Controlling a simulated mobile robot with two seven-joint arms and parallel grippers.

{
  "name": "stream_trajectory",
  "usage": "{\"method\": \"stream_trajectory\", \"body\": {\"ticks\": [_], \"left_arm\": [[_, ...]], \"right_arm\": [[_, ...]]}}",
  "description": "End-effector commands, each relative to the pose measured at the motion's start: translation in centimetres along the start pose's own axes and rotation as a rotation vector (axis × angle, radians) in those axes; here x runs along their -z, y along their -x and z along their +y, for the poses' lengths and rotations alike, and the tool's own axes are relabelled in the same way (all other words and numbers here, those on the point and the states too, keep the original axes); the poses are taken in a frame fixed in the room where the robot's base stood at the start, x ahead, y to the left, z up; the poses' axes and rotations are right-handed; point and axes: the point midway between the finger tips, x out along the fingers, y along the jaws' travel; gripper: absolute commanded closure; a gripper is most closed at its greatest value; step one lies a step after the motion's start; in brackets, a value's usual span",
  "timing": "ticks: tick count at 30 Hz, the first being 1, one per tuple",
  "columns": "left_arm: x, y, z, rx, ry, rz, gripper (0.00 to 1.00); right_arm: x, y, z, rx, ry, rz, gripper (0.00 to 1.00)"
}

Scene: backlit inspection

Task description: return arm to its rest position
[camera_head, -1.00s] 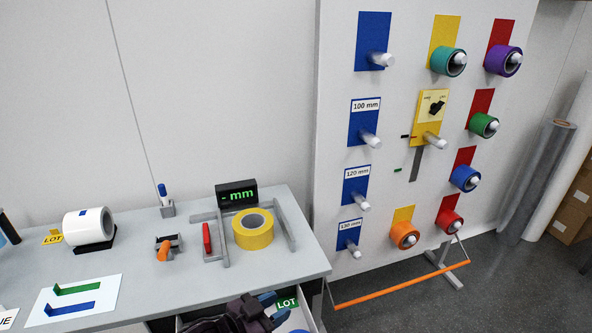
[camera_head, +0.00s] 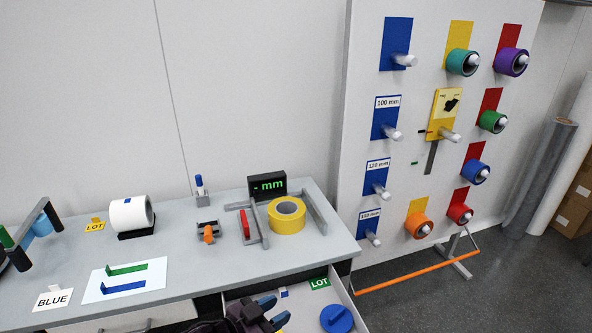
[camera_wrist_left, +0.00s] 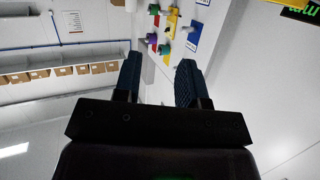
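My left gripper (camera_head: 262,309) shows at the bottom of the head view, over the open drawer below the table's front edge. In the left wrist view its two dark fingers (camera_wrist_left: 158,82) stand apart with nothing between them, so it is open and empty. The wrist camera looks toward the far wall and the peg board. Most of my left arm is outside the head view. My right gripper is not in either view.
The table (camera_head: 190,265) holds a yellow tape roll (camera_head: 287,216), a white roll (camera_head: 131,215) and a gauge display (camera_head: 267,185). The open drawer (camera_head: 346,296) holds a blue disc (camera_head: 336,318). A peg board (camera_head: 360,110) with coloured rolls and an orange bar (camera_head: 415,274) stands at right.

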Motion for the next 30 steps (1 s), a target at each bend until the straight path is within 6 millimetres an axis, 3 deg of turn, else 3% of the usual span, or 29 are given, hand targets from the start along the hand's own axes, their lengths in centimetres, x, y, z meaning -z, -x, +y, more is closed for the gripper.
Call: {"method": "stream_trajectory", "body": {"ticks": [2,5,8,16,20,23,30], "left_arm": [[-0.1,0.0,-0.1,0.003,-0.035,-0.011,0.62],[2.1,0.0,-1.7,0.055,-0.144,0.005,0.62],[2.8,0.3,-2.7,0.111,-0.164,0.024,0.62],[0.1,3.0,-4.9,0.284,-0.119,0.016,0.62],[-3.7,5.5,-5.9,0.389,-0.059,-0.022,0.62],[-7.7,8.2,-6.4,0.478,0.002,-0.07,0.62],[-18.4,16.1,-5.5,0.67,0.166,-0.225,0.62]], "right_arm": [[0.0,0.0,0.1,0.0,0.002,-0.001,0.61],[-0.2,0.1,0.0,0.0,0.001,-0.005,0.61],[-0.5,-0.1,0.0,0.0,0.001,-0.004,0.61],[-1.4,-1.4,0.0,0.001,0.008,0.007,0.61],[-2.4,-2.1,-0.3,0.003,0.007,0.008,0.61],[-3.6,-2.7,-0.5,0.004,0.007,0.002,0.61],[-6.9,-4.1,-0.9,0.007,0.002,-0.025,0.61]]}}
